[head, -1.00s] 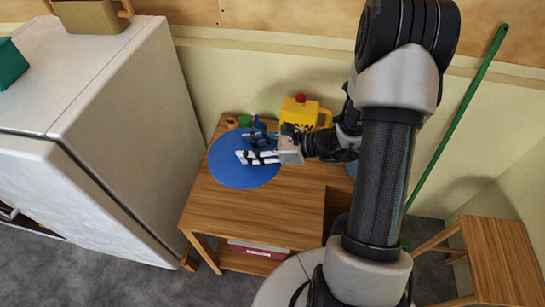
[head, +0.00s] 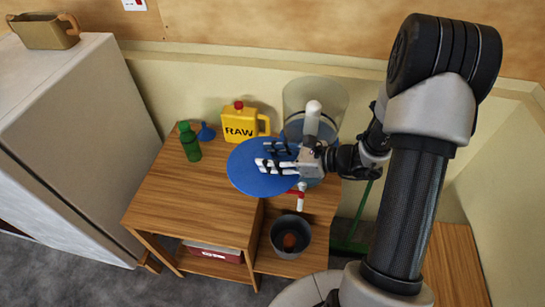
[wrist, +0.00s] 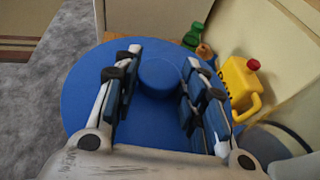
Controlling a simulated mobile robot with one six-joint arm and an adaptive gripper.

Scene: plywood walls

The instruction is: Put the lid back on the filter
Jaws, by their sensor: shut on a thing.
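The lid is a wide, round blue disc (head: 240,172). My gripper (head: 268,157) is shut on its raised round knob (wrist: 160,76) and holds it level above the table. The lid also fills much of the wrist view (wrist: 85,95). The filter (head: 328,92) stands at the back right of the table. It has an open, clear upper vessel with a white upright candle (head: 312,115) inside. My gripper and the lid hide much of its lower part. The lid is in front of and left of the filter's open top.
A yellow RAW jug (head: 238,124), a blue funnel (head: 206,132) and a green bottle (head: 190,145) stand at the table's back left. A small tap (head: 300,195) shows below the lid, above a grey pot (head: 291,220) on a lower shelf. The table's front left is clear.

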